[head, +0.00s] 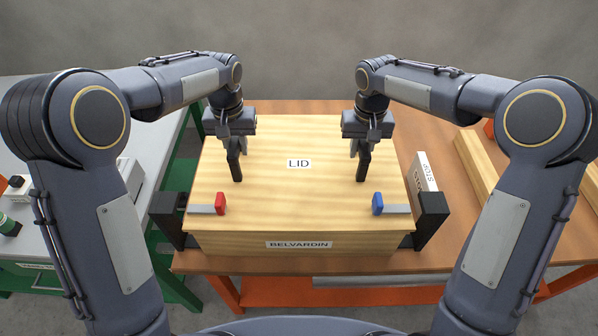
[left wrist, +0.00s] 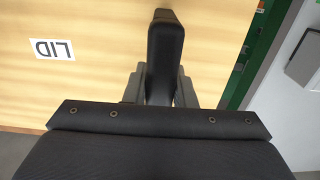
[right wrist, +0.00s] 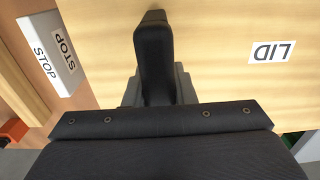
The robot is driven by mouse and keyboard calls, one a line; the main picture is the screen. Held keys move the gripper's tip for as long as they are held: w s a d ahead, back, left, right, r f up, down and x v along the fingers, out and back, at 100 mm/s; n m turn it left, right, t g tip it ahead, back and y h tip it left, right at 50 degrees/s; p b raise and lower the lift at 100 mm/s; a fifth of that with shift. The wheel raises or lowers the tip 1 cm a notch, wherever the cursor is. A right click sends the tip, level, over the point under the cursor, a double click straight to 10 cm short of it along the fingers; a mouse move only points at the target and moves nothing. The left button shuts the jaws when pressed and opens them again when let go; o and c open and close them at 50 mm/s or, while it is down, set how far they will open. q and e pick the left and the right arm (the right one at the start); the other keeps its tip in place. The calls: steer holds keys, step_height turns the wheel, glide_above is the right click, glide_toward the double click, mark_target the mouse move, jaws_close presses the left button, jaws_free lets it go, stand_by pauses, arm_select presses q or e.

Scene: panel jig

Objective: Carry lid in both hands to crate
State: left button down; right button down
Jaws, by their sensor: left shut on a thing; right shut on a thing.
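The pale wooden lid (head: 300,192), with a white LID label, lies level over the wooden crate (head: 225,243), whose front carries a BELVARDIN label. I see no clear gap between them, but cannot tell if the lid rests fully. My left gripper (head: 236,160) is shut on the lid's left black handle (left wrist: 165,50). My right gripper (head: 362,160) is shut on the right black handle (right wrist: 153,50). Both handles stand upright. The crate's inside is hidden under the lid.
Black posts (head: 167,212) (head: 433,212) flank the crate, with bars ending in a red tab (head: 221,203) and a blue tab (head: 377,203) at the lid's front corners. A STOP block (head: 424,172) stands at right on the brown table (head: 470,235). A grey bench (head: 90,190) is at left.

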arm_select(q)
steer(key=c, duration=1.6)
jaws_free()
steer(key=shift+f, duration=0.35)
steer(key=shift+c, duration=0.2)
arm_select(e)
steer(key=c, duration=1.6)
jaws_free()
steer(key=shift+f, duration=0.35)
steer(key=shift+c, duration=0.2)
arm_select(q)
steer(key=shift+o, duration=1)
steer(key=shift+r, duration=0.15)
arm_select(e)
steer(key=shift+o, duration=1)
steer(key=shift+r, duration=0.15)
arm_select(q)
steer(key=shift+o, duration=1.2)
arm_select(e)
steer(key=shift+o, duration=1.2)
arm_select(q)
step_height(320, 180, up, 12)
steer(key=shift+f, duration=0.1)
arm_select(e)
steer(key=shift+r, duration=0.1)
step_height(320, 180, up, 12)
steer(key=shift+f, duration=0.1)
